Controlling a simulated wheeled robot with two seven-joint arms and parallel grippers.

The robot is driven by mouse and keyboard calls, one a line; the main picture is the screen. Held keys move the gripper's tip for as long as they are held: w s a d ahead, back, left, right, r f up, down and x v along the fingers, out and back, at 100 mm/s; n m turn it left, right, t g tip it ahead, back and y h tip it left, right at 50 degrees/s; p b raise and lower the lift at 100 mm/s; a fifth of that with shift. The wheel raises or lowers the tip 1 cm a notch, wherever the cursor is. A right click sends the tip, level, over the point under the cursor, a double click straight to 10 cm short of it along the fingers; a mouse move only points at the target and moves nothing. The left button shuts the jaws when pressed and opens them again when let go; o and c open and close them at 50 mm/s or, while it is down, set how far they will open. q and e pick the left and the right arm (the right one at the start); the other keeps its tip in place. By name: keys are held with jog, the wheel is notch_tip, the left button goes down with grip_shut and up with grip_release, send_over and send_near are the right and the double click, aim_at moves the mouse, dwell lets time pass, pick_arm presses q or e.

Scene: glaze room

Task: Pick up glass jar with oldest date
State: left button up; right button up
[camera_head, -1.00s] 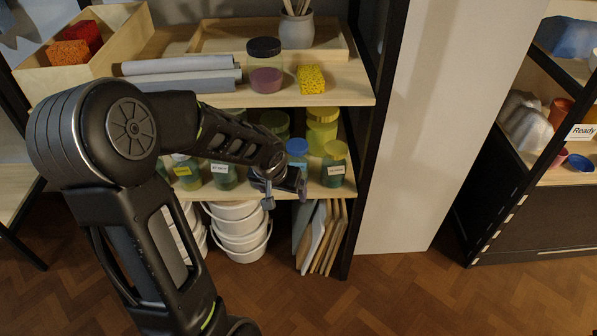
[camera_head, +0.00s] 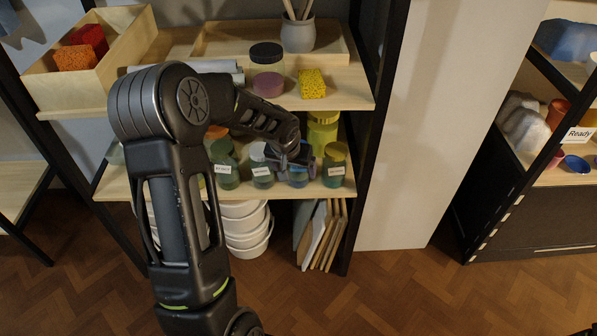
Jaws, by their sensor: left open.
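Several labelled glass jars stand on the middle shelf. A green-lidded jar (camera_head: 225,166), a white-lidded jar (camera_head: 261,171), a jar with bluish contents (camera_head: 298,179) and an olive-lidded jar (camera_head: 335,166) are in the front row. The dates on their labels are too small to read. My left gripper (camera_head: 291,166) is open at the jar with bluish contents and covers its upper part. I cannot tell whether its fingers touch the jar or are around it. A yellow jar (camera_head: 322,132) stands behind. My left arm hides jars further left. My right gripper is not in view.
The shelf above (camera_head: 345,93) holds a dark-lidded jar (camera_head: 266,70), a yellow sponge (camera_head: 312,83) and a grey pot (camera_head: 298,35). Below are white buckets (camera_head: 248,234) and leaning boards (camera_head: 325,235). A dark shelf post (camera_head: 372,140) stands right of the jars.

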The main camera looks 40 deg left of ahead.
pick_arm(q)
jog(key=w, duration=0.1)
jog(key=w+a+p, duration=0.1)
jog(key=w, duration=0.1)
jog(key=shift+r, duration=0.15)
jog(key=x, duration=0.1)
jog(key=b+x, duration=0.1)
jog(key=x, duration=0.1)
jog(key=shift+s+b, duration=0.25)
jog(key=shift+b, duration=0.15)
jog(key=shift+w+f, duration=0.15)
jog(key=shift+f, duration=0.1)
jog(key=shift+r, duration=0.15)
grip_shut()
dwell(0.3)
